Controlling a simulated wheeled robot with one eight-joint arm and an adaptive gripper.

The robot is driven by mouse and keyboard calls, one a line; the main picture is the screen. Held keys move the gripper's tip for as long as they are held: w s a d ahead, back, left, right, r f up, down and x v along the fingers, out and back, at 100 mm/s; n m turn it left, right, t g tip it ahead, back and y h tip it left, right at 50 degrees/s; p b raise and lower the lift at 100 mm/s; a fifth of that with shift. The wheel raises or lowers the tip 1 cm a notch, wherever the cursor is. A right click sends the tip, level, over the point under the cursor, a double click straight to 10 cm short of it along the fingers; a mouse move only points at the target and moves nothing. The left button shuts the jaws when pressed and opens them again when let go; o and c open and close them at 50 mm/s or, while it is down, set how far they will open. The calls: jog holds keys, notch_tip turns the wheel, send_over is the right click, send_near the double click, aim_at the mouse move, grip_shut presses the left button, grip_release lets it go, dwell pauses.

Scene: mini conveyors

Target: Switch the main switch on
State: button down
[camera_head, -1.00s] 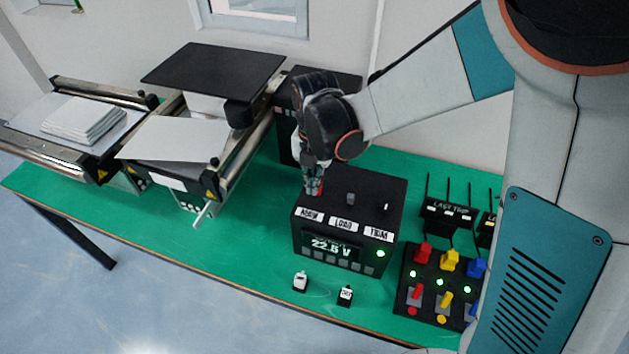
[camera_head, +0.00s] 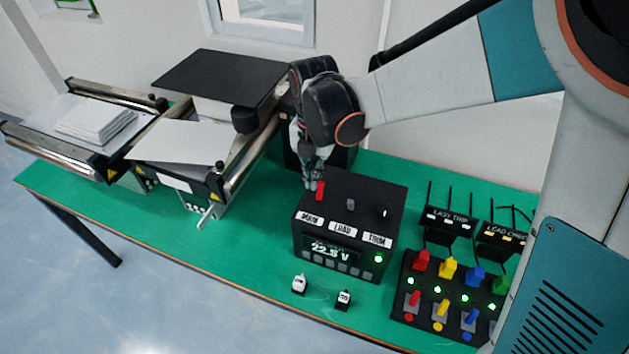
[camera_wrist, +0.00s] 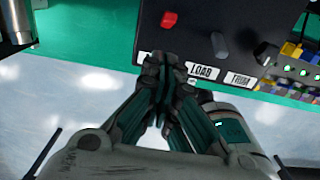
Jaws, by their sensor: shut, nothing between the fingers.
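The black control box (camera_head: 345,215) stands on the green table, with labels MAIN, LOAD and TRIM on its top. The red main switch (camera_head: 320,191) is at the box's left, above the MAIN label; it also shows in the wrist view (camera_wrist: 169,20). A grey load switch (camera_head: 351,204) and a trim knob (camera_head: 385,212) stand beside it. The lit display (camera_head: 330,250) reads about 22.5 V, with a green lamp (camera_head: 378,259) lit. My gripper (camera_head: 312,184) is shut and empty, close to the red switch; contact cannot be told. In the wrist view the fingertips (camera_wrist: 167,62) appear below the switch.
Two small tagged blocks (camera_head: 299,285) (camera_head: 344,299) lie in front of the box. A panel (camera_head: 430,305) with coloured switches and green lamps is at right, by small LAST TRIP and LOAD CHECK boxes (camera_head: 447,220). Conveyors (camera_head: 215,175) stand at left. Green table is clear between.

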jog(key=w+r, duration=0.1)
jog(key=r, duration=0.1)
jog(key=w+d+r, duration=0.1)
jog(key=w+r, duration=0.1)
jog(key=shift+w+d+r, duration=0.1)
jog(key=shift+r, duration=0.15)
